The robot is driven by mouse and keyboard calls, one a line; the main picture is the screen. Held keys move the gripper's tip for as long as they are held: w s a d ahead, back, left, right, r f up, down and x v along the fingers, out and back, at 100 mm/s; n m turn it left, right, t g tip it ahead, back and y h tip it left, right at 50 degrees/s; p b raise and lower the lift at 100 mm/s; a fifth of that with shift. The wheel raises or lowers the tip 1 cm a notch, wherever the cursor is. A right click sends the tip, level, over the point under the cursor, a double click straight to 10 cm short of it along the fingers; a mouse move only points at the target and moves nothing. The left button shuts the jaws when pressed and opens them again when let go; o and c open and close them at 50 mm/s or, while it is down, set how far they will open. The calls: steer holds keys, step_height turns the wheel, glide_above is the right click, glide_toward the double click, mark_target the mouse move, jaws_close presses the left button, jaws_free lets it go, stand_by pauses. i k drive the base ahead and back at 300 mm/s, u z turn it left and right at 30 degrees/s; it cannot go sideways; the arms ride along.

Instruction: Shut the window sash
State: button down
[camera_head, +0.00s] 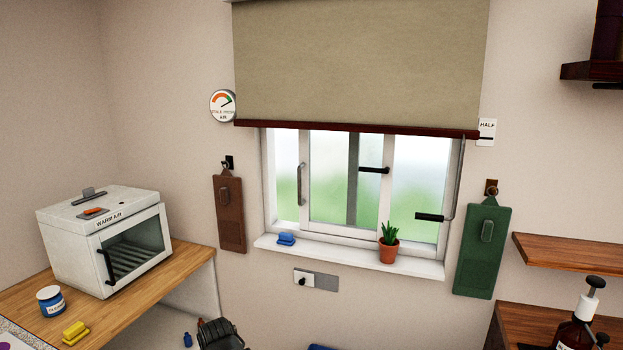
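The white window (455,190) is in the back wall, its top covered by a beige blind. A white-framed sash (304,208) stands in its left-middle part, with a grey upright handle (300,184) on its left stile. A strip of brighter view (286,175) shows left of the sash; I cannot tell for sure if it is an open gap. A grey upright bar (352,180) shows through the sash. A dark lever (374,170) and a dark-gripped crank (431,217) are farther right. A black ribbed part (221,335), seemingly of my arm, shows at the bottom edge; no fingertips show.
The sill (340,253) holds a blue sponge-like block (286,239) and a potted plant (388,245). The blind (360,65) hangs above. Brown (230,214) and green (482,247) panels flank the window. A white oven (75,245) stands on the left counter; wooden shelves (570,252) are right.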

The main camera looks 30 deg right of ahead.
mark_target(304, 169)
steer(key=z, duration=0.05)
steer(key=i, duration=0.9)
steer(key=u, duration=0.05)
